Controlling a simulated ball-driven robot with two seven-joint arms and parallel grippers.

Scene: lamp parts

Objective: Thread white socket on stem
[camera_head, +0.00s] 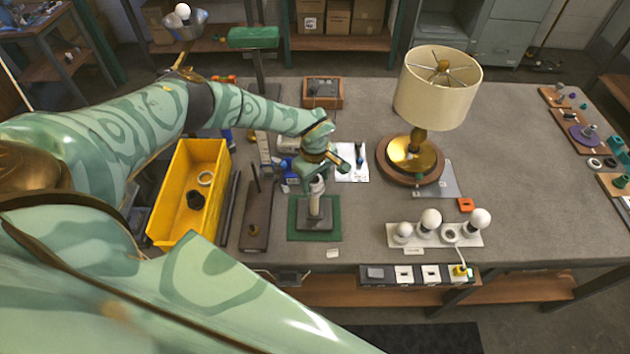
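My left gripper (318,178) points down over the stem (314,206), which stands upright on a grey base (314,223) on a green mat (296,234). The white socket (317,186) shows as a small pale cylinder directly under the gripper, at the top of the stem. The fingers are small and partly hide the socket. I cannot tell whether they grip it, nor how far the socket sits on the stem. My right gripper is out of view.
A yellow bin (222,163) with a dark ring and a white ring stands left. A brown block (257,215) with an upright rod is beside the mat. A shaded lamp (437,90) stands right. Bulbs stand on a white holder (472,240); a power strip (417,274) lies at the front edge.

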